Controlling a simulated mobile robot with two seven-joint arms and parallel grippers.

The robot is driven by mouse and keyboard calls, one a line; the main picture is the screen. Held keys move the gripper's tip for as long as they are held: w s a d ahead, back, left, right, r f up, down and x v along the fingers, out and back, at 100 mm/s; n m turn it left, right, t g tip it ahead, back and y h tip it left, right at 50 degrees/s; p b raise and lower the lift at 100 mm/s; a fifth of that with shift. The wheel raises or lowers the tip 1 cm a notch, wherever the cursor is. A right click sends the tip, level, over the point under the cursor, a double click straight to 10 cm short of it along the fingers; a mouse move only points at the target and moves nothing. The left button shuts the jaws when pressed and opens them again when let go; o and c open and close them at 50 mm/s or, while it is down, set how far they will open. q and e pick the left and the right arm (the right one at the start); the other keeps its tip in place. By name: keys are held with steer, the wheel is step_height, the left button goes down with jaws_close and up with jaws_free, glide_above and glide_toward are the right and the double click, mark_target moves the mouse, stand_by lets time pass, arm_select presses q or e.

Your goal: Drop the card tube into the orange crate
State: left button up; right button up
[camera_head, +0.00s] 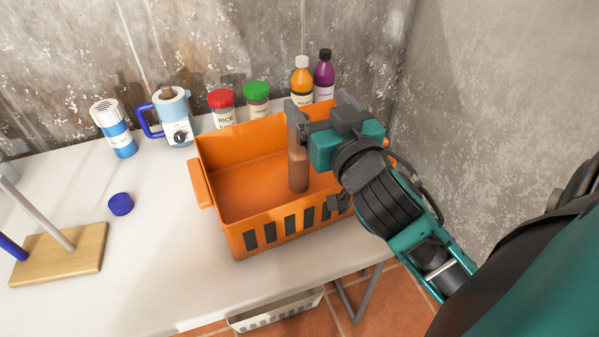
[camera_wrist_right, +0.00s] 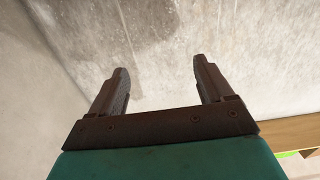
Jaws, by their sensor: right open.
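The card tube (camera_head: 298,169) is a plain brown cylinder. In the head view it stands about upright inside the orange crate (camera_head: 262,228), near the middle. Its upper end is hidden behind my right gripper, and I cannot tell whether its lower end touches the crate floor. My right gripper (camera_head: 315,117) is over the right part of the crate, at the tube's upper end. In the right wrist view its two fingers (camera_wrist_right: 160,75) are wide apart, with only wall between them. My left gripper is not in view.
Behind the crate stand a blue-white shaker (camera_head: 114,130), a blue-handled appliance (camera_head: 174,117), red-lidded (camera_head: 221,106) and green-lidded (camera_head: 256,100) jars, and orange (camera_head: 302,80) and purple (camera_head: 324,76) bottles. A blue cap (camera_head: 121,204) and wooden stand (camera_head: 62,262) are left. Walls are close behind and right.

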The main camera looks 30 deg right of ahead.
steer(key=shift+p+v, duration=0.6)
steer(key=shift+v, duration=0.35)
